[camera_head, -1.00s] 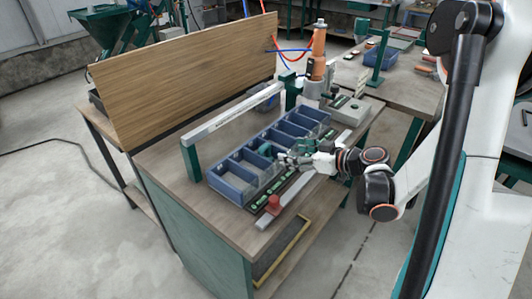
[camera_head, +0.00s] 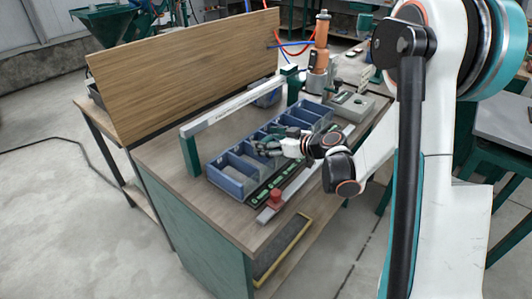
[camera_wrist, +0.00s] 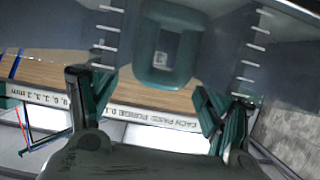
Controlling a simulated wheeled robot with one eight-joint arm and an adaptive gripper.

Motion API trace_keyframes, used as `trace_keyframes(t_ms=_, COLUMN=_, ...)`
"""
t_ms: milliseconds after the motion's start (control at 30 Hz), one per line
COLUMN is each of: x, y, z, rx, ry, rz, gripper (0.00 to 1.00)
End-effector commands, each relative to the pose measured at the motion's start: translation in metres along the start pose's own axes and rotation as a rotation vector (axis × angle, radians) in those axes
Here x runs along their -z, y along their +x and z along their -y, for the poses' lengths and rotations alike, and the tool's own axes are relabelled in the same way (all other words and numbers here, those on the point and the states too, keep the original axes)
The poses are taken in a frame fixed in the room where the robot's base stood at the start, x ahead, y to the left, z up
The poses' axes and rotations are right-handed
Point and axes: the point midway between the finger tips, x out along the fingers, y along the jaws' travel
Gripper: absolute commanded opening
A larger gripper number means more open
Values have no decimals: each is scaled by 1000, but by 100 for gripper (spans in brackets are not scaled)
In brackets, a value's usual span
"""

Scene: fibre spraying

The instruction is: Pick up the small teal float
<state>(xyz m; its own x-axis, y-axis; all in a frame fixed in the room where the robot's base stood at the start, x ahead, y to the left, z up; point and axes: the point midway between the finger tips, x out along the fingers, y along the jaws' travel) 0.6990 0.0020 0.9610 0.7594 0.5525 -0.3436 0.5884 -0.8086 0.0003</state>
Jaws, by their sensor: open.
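The small teal float (camera_wrist: 178,77) shows in the wrist view as a rounded teal block with a rectangular opening in its middle. It lies between blue bin walls, ahead of and between my fingers. My gripper (camera_wrist: 155,97) is open, with one dark finger to each side of the float and none seen touching it. In the head view my gripper (camera_head: 262,147) is over the middle of the row of blue bins (camera_head: 229,185). The float cannot be told apart from the gripper there.
A white lettered bar (camera_head: 232,107) on green posts runs behind the bins. A red knob (camera_head: 276,198) on a grey rail stands in front. The near left tabletop is clear.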

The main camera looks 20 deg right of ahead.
Motion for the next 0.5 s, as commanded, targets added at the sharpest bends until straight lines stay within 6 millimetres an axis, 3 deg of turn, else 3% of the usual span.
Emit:
trace_keyframes(t_ms=267, x=1, y=8, z=0, rx=-1, ry=1, rz=0, gripper=73)
trace_keyframes(t_ms=367, x=1, y=8, z=0, rx=-1, ry=1, rz=0, gripper=54)
trace_keyframes(t_ms=500, x=0, y=8, z=0, rx=-1, ry=1, rz=0, gripper=23)
